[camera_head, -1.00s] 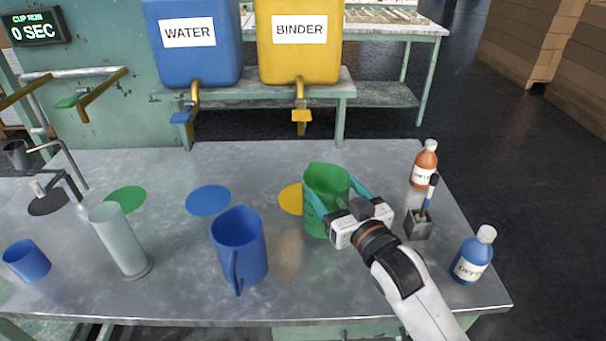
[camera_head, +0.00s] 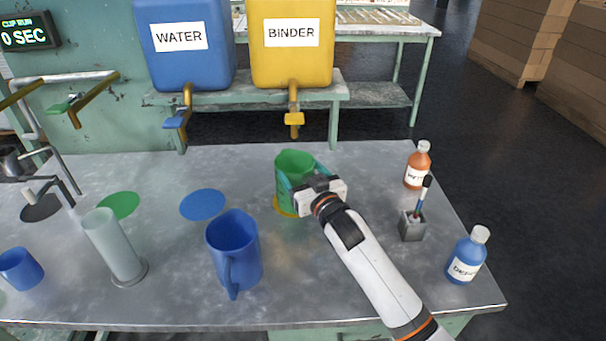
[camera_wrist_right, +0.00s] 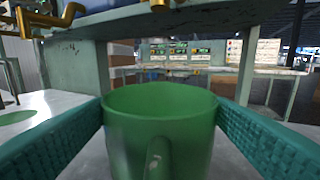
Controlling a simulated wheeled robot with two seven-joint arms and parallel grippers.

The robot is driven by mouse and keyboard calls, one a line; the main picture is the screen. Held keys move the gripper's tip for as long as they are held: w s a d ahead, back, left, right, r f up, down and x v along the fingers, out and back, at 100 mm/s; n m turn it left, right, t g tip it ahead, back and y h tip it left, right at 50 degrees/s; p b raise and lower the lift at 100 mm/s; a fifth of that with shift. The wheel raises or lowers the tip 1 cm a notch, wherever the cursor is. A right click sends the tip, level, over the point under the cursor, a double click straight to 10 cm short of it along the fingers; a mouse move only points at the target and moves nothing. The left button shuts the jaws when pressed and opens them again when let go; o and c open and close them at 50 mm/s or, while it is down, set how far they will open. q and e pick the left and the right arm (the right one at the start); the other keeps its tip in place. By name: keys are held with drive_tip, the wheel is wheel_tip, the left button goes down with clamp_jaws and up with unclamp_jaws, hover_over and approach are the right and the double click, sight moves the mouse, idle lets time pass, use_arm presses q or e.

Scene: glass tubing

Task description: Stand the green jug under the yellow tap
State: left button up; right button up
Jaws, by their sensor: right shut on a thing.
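The green jug (camera_head: 289,172) stands upright at or just above the yellow disc (camera_head: 283,208) on the table; I cannot tell whether its base touches. My right gripper (camera_head: 307,178) is shut on the green jug, its teal fingers on either side of it. In the right wrist view the jug (camera_wrist_right: 160,115) sits between both fingers, its handle toward the camera. The yellow tap (camera_head: 294,118) hangs from the yellow BINDER tank (camera_head: 291,45), behind and above the jug. My left gripper is not in view.
A blue jug (camera_head: 233,250) stands at front centre, near a blue disc (camera_head: 203,204). A grey cylinder (camera_head: 113,246) stands to the left. An orange bottle (camera_head: 418,165), a brush holder (camera_head: 412,226) and a blue bottle (camera_head: 467,256) line the right edge.

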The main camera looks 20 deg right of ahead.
drive_tip(key=shift+r, duration=0.1)
drive_tip(key=o, duration=1.3)
drive_tip(key=shift+o, duration=0.2)
drive_tip(key=s+d, duration=0.1)
drive_tip(key=s, duration=1.1)
drive_tip(key=shift+d, duration=0.2)
